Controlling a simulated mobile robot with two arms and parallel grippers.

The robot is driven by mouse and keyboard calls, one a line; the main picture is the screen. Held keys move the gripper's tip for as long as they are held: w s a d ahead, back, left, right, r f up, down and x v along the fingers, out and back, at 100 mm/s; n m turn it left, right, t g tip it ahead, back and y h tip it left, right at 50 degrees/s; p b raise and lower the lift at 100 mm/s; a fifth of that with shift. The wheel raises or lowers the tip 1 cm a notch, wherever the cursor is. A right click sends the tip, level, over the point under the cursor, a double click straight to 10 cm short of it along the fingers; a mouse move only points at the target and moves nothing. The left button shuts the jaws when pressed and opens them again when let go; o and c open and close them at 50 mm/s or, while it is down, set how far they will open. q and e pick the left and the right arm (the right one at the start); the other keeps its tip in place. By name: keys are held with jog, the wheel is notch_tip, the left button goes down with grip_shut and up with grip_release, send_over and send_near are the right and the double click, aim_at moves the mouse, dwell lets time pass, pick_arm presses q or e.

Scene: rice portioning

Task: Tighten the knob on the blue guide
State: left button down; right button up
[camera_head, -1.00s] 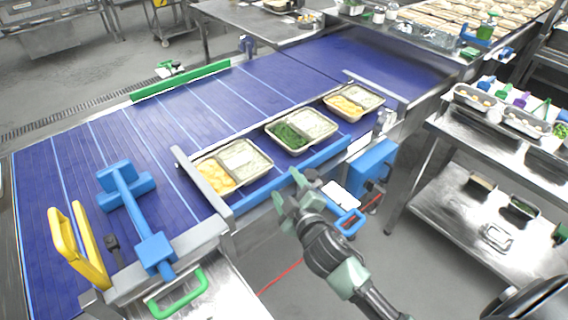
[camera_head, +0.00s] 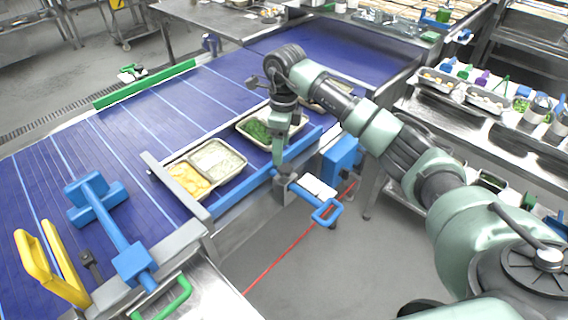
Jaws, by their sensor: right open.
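The long blue guide (camera_head: 240,194) runs along the near edge of the belt, in front of the food trays. My right gripper (camera_head: 281,168) points down over the right part of this guide, close to its metal bracket (camera_head: 290,185). Its jaws are open, with nothing visibly held. It hides the spot where a small dark knob-like part was visible; whether it touches that part cannot be told. My left gripper is not in view.
A food tray (camera_head: 222,176) sits on the belt behind the guide; my arm partly covers others. A blue handle (camera_head: 327,212) and blue box (camera_head: 340,160) stick out nearby. A blue T-shaped piece (camera_head: 118,238) and yellow handles (camera_head: 36,258) stand left.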

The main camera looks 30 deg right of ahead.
aim_at(285, 167)
jog(key=shift+s+d+r, duration=0.15)
jog(key=shift+d, duration=0.4)
jog(key=shift+f, duration=0.4)
notch_tip(285, 167, down, 7)
jog(key=shift+r+p, duration=0.1)
jog(key=shift+p, duration=1.1)
grip_shut()
jog(key=c, duration=1.4)
grip_release()
